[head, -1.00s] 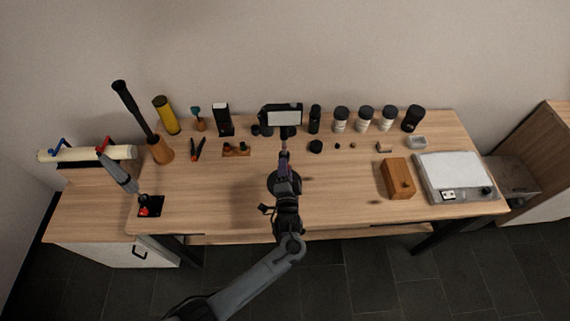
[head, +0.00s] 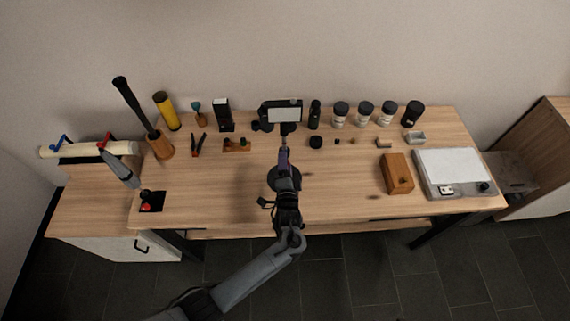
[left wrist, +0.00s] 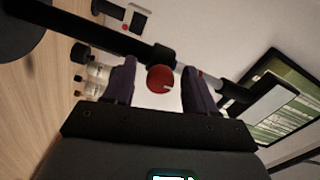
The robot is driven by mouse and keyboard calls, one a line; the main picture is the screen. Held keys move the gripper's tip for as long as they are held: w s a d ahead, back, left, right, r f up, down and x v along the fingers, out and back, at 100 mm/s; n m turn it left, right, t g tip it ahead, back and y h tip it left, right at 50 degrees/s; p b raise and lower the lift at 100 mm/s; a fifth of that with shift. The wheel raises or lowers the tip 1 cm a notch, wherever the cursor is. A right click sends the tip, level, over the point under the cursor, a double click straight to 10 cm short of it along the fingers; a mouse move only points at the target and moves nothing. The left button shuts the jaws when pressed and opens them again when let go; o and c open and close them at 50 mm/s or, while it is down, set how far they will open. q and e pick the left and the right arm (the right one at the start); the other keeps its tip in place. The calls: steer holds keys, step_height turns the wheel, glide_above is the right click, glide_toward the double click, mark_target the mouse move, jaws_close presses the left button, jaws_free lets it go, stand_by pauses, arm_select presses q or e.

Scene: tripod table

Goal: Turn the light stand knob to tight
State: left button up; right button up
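The light stand shows in the head view as a round black base (head: 279,178) with a pale panel (head: 284,115) at its top. In the left wrist view its dark pole (left wrist: 105,37) crosses the upper picture, with a red round knob (left wrist: 160,79) on it. My left gripper (head: 284,150) is in front of the stand and hides part of its pole. In the left wrist view my left gripper (left wrist: 158,75) is open, one purple finger on each side of the knob, with visible gaps. My right gripper is not in view.
A wooden rack (head: 237,146) and pliers (head: 197,145) lie left. The tabletop (head: 220,190) has bare room around the base.

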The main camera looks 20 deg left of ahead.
arm_select(q)
steer(key=v, duration=1)
steer(key=shift+s+p, duration=0.4)
steer(key=shift+p, duration=0.05)
steer(key=shift+d+f, duration=0.1)
